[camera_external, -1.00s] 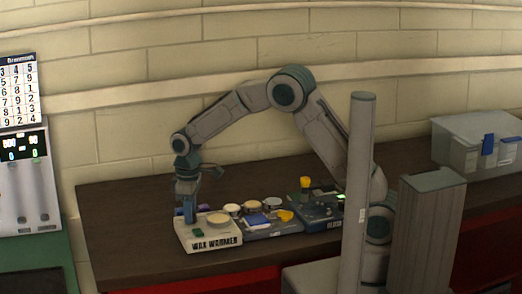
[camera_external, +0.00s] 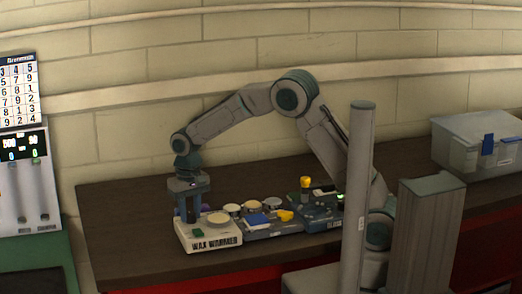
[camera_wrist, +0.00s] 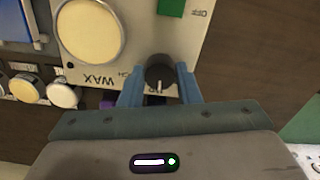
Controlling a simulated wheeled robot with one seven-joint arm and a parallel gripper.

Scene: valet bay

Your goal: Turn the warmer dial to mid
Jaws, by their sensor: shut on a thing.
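The wax warmer (camera_external: 208,236) is a white box at the left end of the row on the bench. It also shows in the wrist view (camera_wrist: 110,70), with a round cream wax pot, a green piece and printed marks, "OFF" among them. The dark round dial (camera_wrist: 159,68) sits near its edge, with a pale pointer line toward the bottom of the wrist view. My gripper (camera_wrist: 159,78) is shut on the dial, one blue finger on each side. In the external view my gripper (camera_external: 187,215) stands over the warmer's back left corner and hides the dial.
Beside the warmer are a grey tray (camera_external: 272,232) with a blue cloth and yellow item, several lidded pots, and a dark blue case (camera_external: 322,222) with a yellow-topped bottle (camera_external: 305,186). A clear bin (camera_external: 478,145) stands far right. The bench (camera_external: 120,215) left of the warmer is clear.

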